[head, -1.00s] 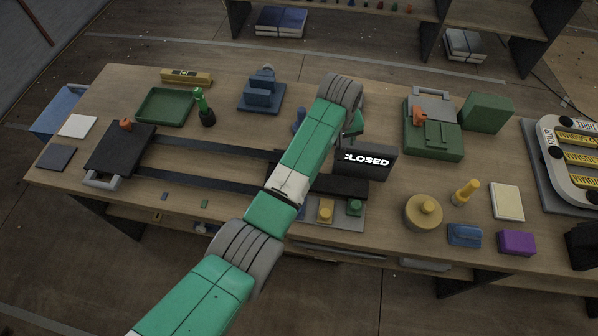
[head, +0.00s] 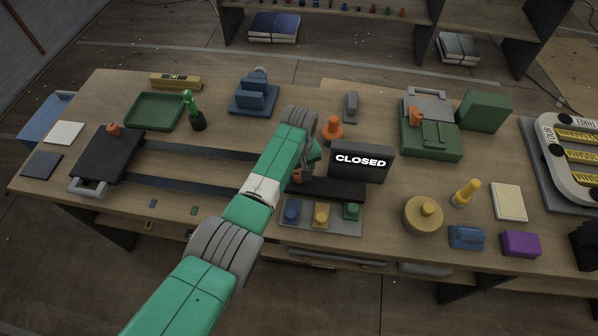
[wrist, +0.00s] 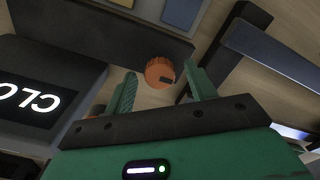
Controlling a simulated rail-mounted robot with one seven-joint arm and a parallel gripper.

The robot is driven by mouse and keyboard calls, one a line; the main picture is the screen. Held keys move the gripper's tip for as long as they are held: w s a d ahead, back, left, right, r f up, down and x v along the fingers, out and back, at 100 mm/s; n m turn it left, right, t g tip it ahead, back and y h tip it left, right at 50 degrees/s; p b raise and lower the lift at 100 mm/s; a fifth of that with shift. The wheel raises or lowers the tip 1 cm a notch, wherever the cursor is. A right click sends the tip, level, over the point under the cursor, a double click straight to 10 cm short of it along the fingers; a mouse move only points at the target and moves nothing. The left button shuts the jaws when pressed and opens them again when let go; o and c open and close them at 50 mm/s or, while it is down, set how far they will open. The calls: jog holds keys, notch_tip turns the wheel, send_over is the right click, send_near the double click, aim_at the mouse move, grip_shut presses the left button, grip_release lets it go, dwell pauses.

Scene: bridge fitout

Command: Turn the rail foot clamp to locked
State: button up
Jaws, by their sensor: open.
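An orange round knob with a dark mark, which looks like the rail foot clamp (wrist: 160,72), sits beside the long black bar (wrist: 120,30) in the wrist view. In the head view an orange part (head: 297,174) shows at that bar's left end, partly hidden by my arm. My gripper (wrist: 165,88) is open, with green fingers on either side of the knob in the picture. The knob appears just beyond the fingertips; I see no contact. In the head view my gripper (head: 304,170) is low over the bar's left end, largely hidden by its own wrist.
The CLOSED sign (head: 361,160) stands close right of my gripper. Two dark rails (head: 200,186) run left to a black carriage (head: 105,155). A panel with blue, yellow and green buttons (head: 322,230) lies in front. An orange knobbed piece (head: 333,128) stands behind.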

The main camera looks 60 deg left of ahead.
jog(key=c, duration=1)
jog(key=shift+r, duration=0.1)
jog(key=m, duration=0.9)
jog(key=shift+m, duration=0.3)
jog(key=m, duration=0.4)
jog(key=shift+m, duration=2.1)
